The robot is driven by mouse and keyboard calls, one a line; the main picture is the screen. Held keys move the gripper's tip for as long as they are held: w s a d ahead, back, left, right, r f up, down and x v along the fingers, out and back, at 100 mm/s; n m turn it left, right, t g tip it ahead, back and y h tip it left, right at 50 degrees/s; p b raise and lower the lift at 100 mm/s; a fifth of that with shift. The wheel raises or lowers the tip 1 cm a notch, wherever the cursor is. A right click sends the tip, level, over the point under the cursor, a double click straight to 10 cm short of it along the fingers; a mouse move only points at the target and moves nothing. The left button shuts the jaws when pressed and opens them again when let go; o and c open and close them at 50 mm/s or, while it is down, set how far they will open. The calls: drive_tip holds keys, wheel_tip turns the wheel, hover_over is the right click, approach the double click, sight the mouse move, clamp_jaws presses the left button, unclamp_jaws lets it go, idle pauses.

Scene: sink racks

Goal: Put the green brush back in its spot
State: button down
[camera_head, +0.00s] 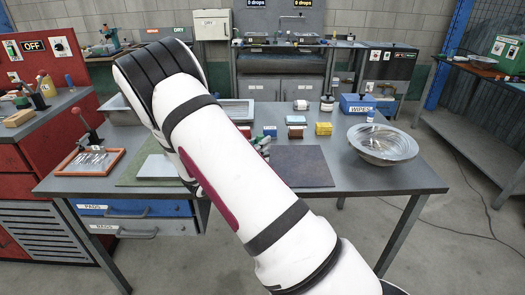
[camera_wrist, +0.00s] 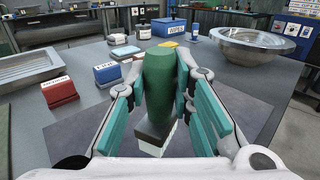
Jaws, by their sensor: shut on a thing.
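The green brush (camera_wrist: 160,82) is between my gripper's teal finger pads in the wrist view. Its green cylindrical handle is up, with a dark block and a pale part below. It looks nearly upright above the dark mat (camera_wrist: 80,128); I cannot tell whether its lower end touches anything. My gripper (camera_wrist: 172,88) is shut on it. In the head view my arm hides most of the gripper, and only small green and grey parts show beside the arm. No spot marked for the brush can be made out.
A red labelled block (camera_wrist: 60,93) and a blue labelled block (camera_wrist: 107,74) stand left of the gripper. A metal bowl (camera_head: 382,143) and a blue wipes box (camera_head: 357,104) are at right. An orange-rimmed tray (camera_head: 90,162) is at left. The dark mat's right part is clear.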

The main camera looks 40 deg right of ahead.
drive_tip(key=shift+w+d, duration=0.25)
drive_tip(key=shift+d, duration=0.2)
drive_tip(key=shift+w+d+f, duration=0.1)
drive_tip(key=shift+d+f, duration=0.15)
drive_tip(key=shift+f, duration=0.7)
drive_tip(key=shift+w+d+f, duration=0.1)
drive_tip(key=shift+d+f, duration=0.1)
drive_tip(key=shift+f, duration=0.7)
drive_tip(key=shift+f, duration=0.2)
drive_tip(key=c, duration=1.4)
unclamp_jaws()
drive_tip(key=shift+r, duration=0.1)
